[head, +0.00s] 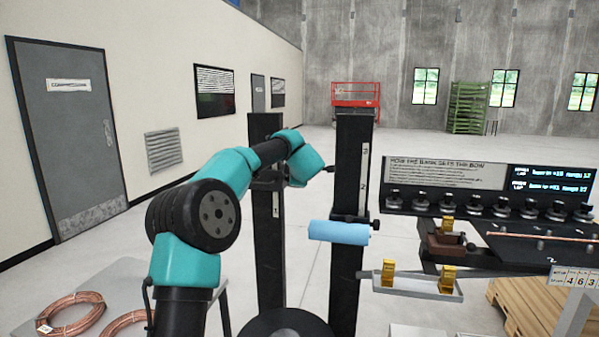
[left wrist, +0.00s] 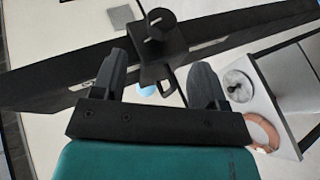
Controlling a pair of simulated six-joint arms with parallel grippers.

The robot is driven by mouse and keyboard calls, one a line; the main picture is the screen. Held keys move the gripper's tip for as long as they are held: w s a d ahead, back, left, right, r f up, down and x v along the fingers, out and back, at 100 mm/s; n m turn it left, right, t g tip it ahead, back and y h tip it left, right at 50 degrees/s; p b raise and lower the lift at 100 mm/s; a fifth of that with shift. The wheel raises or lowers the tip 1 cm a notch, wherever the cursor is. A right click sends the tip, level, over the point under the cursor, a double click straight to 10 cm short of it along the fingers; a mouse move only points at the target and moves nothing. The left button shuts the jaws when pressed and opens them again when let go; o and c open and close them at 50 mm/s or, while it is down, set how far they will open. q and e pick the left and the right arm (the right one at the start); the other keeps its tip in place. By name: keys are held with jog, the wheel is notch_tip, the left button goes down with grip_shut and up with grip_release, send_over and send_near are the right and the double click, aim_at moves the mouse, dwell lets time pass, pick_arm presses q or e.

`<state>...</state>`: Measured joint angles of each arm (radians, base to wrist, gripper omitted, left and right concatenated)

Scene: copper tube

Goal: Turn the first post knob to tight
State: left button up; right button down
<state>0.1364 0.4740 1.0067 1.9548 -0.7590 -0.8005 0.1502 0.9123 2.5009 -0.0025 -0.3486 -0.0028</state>
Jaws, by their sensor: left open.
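Two dark upright posts stand in the head view: the first post (head: 268,232), marked 1, and a second post (head: 347,255) to its right. My left arm crosses in front of the first post, and its wrist hides part of the post there. In the left wrist view my left gripper (left wrist: 163,68) is open, its two dark fingers spread. A black post crosses behind the fingers. On it sits a black clamp block (left wrist: 160,52) with a dark round knob (left wrist: 158,22), ahead of and between the fingers. I cannot tell whether they touch. My right gripper is out of view.
A light-blue roller (head: 340,232) sits on the second post's clamp. A tray (head: 415,288) with yellow blocks and a bench with a row of black knobs (head: 500,207) stand right. Copper coils (head: 72,313) lie on a table at the lower left.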

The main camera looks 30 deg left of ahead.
pick_arm(q)
jog(key=v, duration=0.7)
jog(key=shift+s+d, duration=0.25)
jog(key=shift+r, duration=0.15)
